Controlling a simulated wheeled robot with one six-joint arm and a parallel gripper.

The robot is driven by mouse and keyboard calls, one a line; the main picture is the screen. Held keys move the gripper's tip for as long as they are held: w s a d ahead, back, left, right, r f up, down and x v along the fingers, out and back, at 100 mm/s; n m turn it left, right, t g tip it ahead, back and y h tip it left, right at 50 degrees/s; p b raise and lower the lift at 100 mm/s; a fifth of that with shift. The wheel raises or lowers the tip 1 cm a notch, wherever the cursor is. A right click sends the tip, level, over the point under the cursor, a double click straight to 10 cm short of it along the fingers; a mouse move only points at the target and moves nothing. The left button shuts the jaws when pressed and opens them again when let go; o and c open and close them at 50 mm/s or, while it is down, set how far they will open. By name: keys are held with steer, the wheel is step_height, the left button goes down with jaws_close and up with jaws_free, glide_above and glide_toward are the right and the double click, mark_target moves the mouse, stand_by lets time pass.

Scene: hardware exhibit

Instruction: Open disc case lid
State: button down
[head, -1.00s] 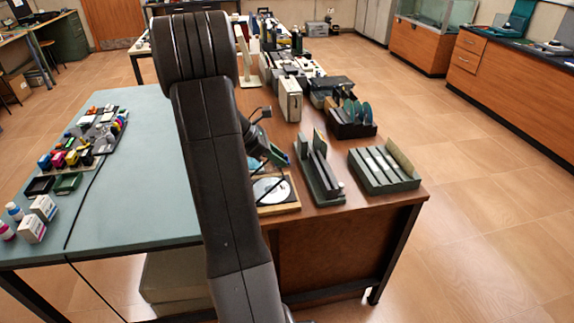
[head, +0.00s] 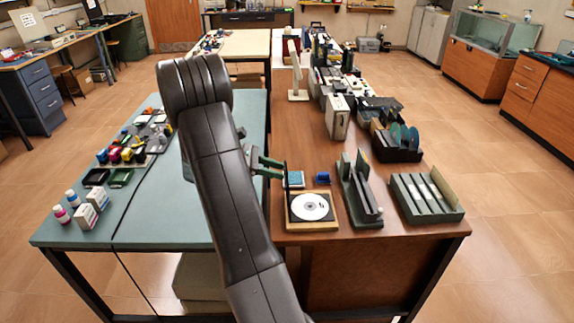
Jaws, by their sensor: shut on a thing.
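The disc case (head: 324,221) lies on the brown table, with a light wooden edge around a dark inside and a white disc (head: 309,207) in it. Its lid (head: 286,186) seems to be the thin dark panel standing about upright along the case's left side, seen nearly edge-on. My gripper (head: 276,168) is at the upper end of this panel, left of the case, its greenish fingers shut on the lid. The exact contact is small and partly hidden, and my arm covers part of the wrist.
A small blue item (head: 322,178) and a blue-topped box (head: 296,179) sit behind the case. A green upright rack (head: 352,208) and a slotted green tray (head: 425,214) stand right of it. Left is a teal table (head: 150,215) with bottles and ink items.

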steer(key=shift+s+a+f, duration=0.1)
steer(key=shift+a+f, duration=0.35)
steer(key=shift+a, duration=0.15)
steer(key=shift+a+f, duration=0.4)
steer(key=shift+a, duration=0.2)
steer(key=c, duration=1)
jaws_free()
steer(key=shift+a+r, duration=0.1)
steer(key=shift+r, duration=0.05)
steer(key=b+v, duration=0.1)
steer(key=v, duration=1.2)
steer(key=shift+a, duration=0.25)
steer(key=p+x, duration=0.1)
steer(key=x, duration=1.2)
steer(key=shift+d, duration=0.15)
